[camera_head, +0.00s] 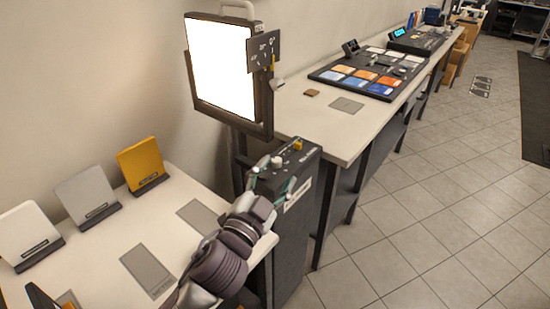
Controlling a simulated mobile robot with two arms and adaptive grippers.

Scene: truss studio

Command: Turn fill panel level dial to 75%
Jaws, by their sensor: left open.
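The fill panel (222,65) is a lit white rectangle in a dark frame, standing at the left end of the long table. A dark plate (264,50) with angle-like markings is on its right side. Below it stands a dark control box (300,215) with a white-capped knob (277,161) and a yellow knob (298,145) on top. Which knob is the level dial, and its reading, I cannot tell. My left gripper (272,175) is open, its teal fingers spread at the near side of the box top, close to the white-capped knob. Contact is unclear. My right gripper is not in view.
A near table (205,185) holds white, grey and yellow upright cards (142,162) in dark stands. The long table (335,115) holds a dark board of coloured swatches (368,75).

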